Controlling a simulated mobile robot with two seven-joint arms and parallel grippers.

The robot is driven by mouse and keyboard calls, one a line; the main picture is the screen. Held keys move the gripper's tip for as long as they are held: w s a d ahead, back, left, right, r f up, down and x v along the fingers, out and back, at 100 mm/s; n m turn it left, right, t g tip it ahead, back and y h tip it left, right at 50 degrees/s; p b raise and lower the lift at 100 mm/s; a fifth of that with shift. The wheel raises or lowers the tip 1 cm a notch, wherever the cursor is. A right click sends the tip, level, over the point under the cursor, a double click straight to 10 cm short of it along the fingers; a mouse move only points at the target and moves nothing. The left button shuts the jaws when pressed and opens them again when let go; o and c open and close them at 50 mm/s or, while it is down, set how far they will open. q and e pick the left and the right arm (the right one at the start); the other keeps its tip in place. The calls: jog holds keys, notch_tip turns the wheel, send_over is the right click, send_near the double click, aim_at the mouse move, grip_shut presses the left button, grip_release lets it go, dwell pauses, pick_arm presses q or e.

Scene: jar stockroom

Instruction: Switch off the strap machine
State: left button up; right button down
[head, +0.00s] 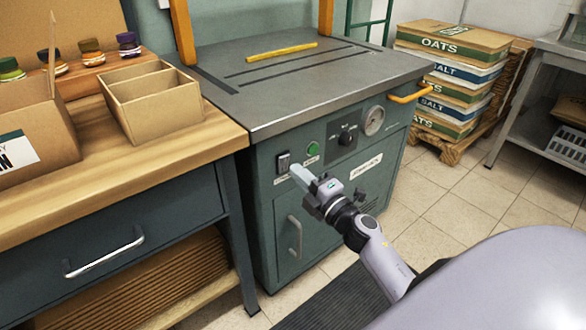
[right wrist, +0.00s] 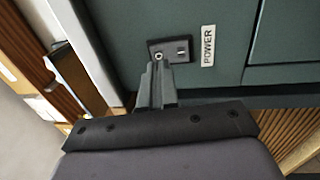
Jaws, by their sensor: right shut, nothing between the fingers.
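The strap machine (head: 300,100) is a dark green cabinet with a grey metal top. Its power switch (head: 283,163) sits at the upper left of the front panel. In the right wrist view the switch (right wrist: 182,50) is a dark plate beside a white POWER label (right wrist: 208,46). My right gripper (head: 296,170) is shut and empty, its fingertips right at the switch. In the right wrist view the fingertips (right wrist: 157,68) overlap one end of the switch plate, hiding part of it. I cannot tell whether they touch it or which way the switch is set. My left gripper is not in view.
A green button (head: 313,149), a black knob (head: 346,138) and a gauge (head: 374,121) share the front panel. A wooden workbench (head: 180,145) with a cardboard box (head: 150,103) stands close on the left. Stacked sacks (head: 450,75) stand behind right. Tiled floor lies clear to the right.

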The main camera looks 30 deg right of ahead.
aim_at(285, 159)
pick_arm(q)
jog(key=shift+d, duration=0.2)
pick_arm(e)
jog(key=shift+w+a+r, duration=0.1)
jog(key=shift+w, duration=0.6)
jog(key=shift+w+a+r, duration=0.1)
jog(key=shift+w, duration=0.55)
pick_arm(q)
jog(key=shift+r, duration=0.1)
pick_arm(e)
jog(key=shift+r+p, duration=0.2)
jog(key=shift+p, duration=0.25)
jog(key=shift+w+r+p, duration=0.15)
jog(key=shift+p, duration=0.4)
jog(key=shift+w+r+g+p, duration=0.1)
jog(key=shift+r+g+p, duration=0.15)
jog(key=shift+p, duration=0.4)
jog(key=shift+f+b, duration=0.4)
jog(key=shift+b, duration=0.1)
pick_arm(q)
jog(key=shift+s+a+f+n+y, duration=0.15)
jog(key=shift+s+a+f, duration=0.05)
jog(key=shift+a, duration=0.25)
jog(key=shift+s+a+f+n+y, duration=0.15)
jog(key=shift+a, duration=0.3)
